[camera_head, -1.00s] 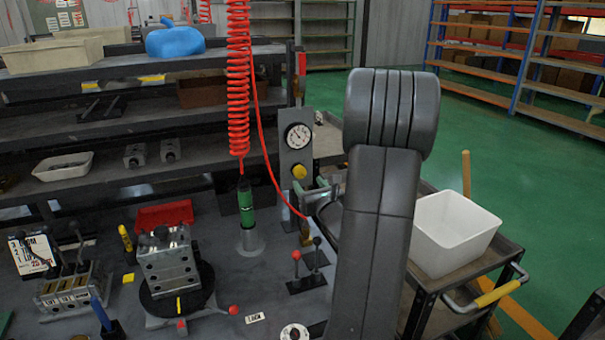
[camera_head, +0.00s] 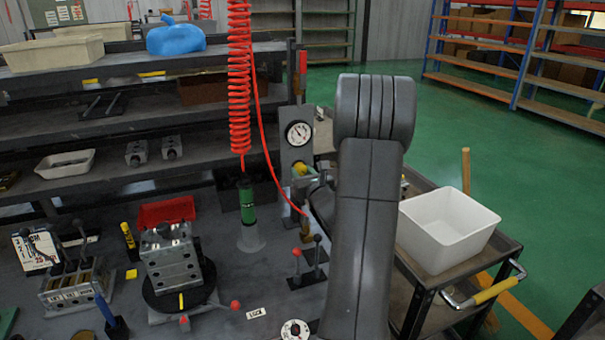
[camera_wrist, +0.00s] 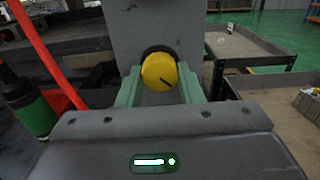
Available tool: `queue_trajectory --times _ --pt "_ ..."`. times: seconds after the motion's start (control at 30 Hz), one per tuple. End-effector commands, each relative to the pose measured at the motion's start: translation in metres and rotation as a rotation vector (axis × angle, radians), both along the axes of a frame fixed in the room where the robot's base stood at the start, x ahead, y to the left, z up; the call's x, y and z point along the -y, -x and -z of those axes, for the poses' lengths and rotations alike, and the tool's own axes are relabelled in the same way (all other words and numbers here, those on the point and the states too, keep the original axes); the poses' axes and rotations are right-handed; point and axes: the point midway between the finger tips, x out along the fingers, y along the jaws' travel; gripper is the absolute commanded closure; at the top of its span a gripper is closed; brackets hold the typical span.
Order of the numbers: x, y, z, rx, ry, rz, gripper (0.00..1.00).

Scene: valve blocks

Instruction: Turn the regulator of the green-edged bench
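The regulator is a grey upright panel with a round white gauge (camera_head: 299,133) and a yellow knob (camera_wrist: 159,72) below it. In the wrist view the knob faces me, with a dark mark pointing to the lower right. My gripper (camera_wrist: 160,78) has its green fingers on the left and right sides of the knob. The fingers are apart; whether they touch the knob is hard to tell. My arm hides the bench to the right of the panel.
A red coiled hose (camera_head: 238,80) hangs left of the panel above a green cylinder (camera_head: 247,203). Small levers (camera_head: 317,255), a block on a round turntable (camera_head: 170,262) and a white dial (camera_head: 295,330) stand on the bench. A cart with a white bin (camera_head: 447,225) is at right.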

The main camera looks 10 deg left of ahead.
Motion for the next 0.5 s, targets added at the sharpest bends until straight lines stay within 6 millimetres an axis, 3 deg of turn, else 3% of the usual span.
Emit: queue_trajectory --times 0.5 --pt "-0.0001 0.0004 0.0007 -0.082 -0.121 0.000 0.90"
